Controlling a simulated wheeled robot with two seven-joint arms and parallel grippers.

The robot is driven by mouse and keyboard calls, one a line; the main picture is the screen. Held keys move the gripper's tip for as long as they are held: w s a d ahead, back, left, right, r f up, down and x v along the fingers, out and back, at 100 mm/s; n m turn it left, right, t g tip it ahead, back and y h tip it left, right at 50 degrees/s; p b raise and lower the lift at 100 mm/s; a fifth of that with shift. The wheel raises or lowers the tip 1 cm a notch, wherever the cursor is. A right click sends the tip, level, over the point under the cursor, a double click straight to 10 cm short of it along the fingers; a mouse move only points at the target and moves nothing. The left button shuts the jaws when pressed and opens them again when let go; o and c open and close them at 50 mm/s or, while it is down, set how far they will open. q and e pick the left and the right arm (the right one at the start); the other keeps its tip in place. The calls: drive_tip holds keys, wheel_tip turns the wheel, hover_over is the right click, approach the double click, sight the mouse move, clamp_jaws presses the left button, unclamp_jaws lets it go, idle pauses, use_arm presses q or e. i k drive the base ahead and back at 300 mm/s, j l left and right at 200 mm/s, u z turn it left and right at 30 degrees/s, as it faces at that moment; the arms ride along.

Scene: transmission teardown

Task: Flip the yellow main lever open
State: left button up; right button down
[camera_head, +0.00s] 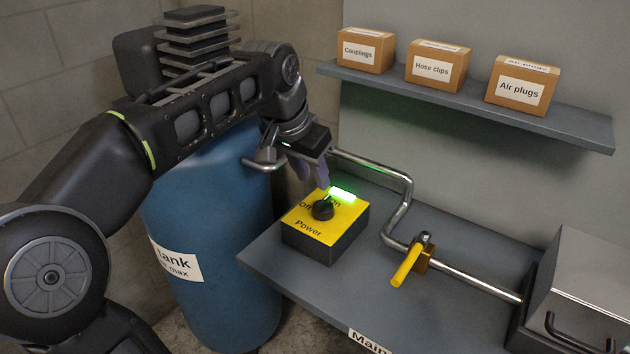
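The yellow main lever (406,265) sits on a small brass valve (425,256) in the metal pipe (475,281). The lever lies across the pipe, its free end pointing toward the front left. My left gripper (318,178) is above the back of the yellow power box (331,220), close to its black knob (322,210). It is well left of the lever and apart from it. Its fingers point down and are small and partly hidden, so I cannot tell whether they are open or shut. My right gripper is not in view.
A green light (342,194) glows on the power box. A blue tank (215,215) stands left of the grey bench (300,275). A grey metal case (585,270) is at the right. A shelf (560,125) with three cartons hangs above.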

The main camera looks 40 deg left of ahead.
sight(423, 239)
drive_tip(key=k, duration=1)
